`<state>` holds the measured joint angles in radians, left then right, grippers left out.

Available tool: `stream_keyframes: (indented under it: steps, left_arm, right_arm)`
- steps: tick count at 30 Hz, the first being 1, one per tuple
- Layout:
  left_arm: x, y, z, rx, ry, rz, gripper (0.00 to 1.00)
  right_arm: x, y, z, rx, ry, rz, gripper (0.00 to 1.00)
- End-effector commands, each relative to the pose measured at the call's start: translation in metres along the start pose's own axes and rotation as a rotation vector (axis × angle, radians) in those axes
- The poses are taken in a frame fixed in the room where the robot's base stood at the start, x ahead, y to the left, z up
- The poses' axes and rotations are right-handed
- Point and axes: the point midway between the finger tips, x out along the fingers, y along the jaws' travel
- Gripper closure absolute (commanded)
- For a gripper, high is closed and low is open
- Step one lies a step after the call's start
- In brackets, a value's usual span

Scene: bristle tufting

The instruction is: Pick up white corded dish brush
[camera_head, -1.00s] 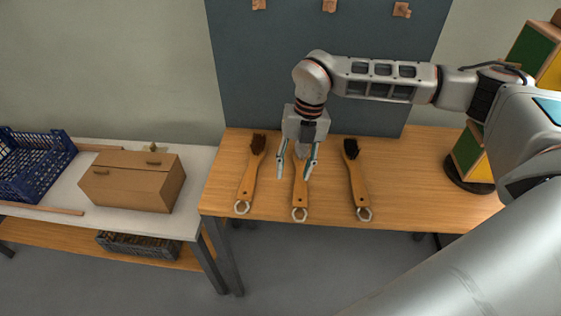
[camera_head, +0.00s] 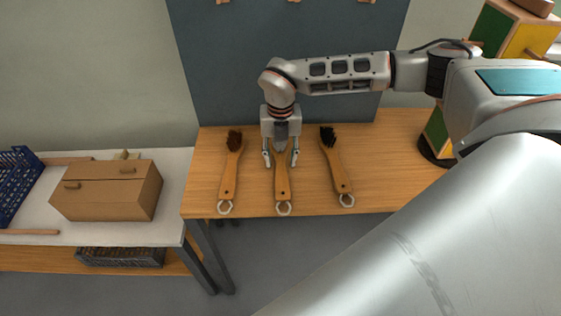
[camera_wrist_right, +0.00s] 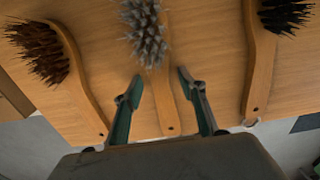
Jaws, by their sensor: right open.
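The white corded dish brush (camera_head: 282,186) lies in the middle of three brushes on the wooden table, its handle end and metal ring towards the front. Its bristle head is mostly hidden behind my gripper in the head view. The wrist view shows its pale grey-white bristles (camera_wrist_right: 145,32) and wooden handle. My right gripper (camera_head: 281,163) is open, pointing down over this brush. In the wrist view, the fingers of the gripper (camera_wrist_right: 160,80) stand on either side of the handle, with gaps on both sides. My left gripper is not in view.
A brown-bristled brush (camera_head: 230,172) lies to the left and a black-bristled brush (camera_head: 336,168) to the right, both close by. A cardboard box (camera_head: 108,190) and blue crate (camera_head: 18,180) stand on the left white table. A grey-blue panel (camera_head: 290,70) rises behind.

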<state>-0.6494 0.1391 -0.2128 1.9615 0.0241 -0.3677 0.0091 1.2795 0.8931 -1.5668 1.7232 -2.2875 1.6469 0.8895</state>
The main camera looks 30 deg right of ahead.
Motion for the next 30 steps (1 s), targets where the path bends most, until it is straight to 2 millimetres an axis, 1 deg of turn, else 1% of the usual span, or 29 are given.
stream_keyframes:
  steps: [6, 7, 8, 9, 11, 12, 23, 26, 29, 30]
  left_arm:
    - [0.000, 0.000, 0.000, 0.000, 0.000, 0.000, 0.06]
    - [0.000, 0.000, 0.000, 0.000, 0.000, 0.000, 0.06]
    - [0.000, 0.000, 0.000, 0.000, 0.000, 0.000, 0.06]
    - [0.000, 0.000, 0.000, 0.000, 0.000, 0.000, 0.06]
    - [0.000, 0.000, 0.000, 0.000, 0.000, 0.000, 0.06]
    - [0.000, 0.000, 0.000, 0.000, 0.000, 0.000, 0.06]
    - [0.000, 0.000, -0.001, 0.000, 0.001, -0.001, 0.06]
    - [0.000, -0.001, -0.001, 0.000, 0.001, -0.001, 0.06]
    - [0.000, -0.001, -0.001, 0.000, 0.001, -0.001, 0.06]
    - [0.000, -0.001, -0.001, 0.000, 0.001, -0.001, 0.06]
  right_arm:
    - [0.001, 0.000, 0.000, 0.000, 0.000, 0.001, 0.59]
    - [0.001, 0.000, 0.000, 0.000, 0.000, 0.001, 0.62]
    - [0.001, 0.000, 0.000, 0.000, 0.000, 0.001, 0.70]
    - [0.001, 0.000, 0.000, 0.000, 0.000, 0.001, 0.80]
    - [0.001, 0.000, 0.000, 0.000, 0.000, 0.001, 0.96]
    - [0.001, 0.000, 0.000, 0.000, 0.000, 0.001, 1.00]
    - [-0.001, 0.000, 0.001, 0.000, -0.001, 0.002, 1.00]
    - [-0.007, 0.001, 0.001, 0.000, -0.002, 0.003, 1.00]
    - [-0.016, 0.001, 0.001, 0.000, -0.002, 0.003, 1.00]
    - [-0.022, 0.001, 0.001, 0.000, -0.003, 0.003, 1.00]
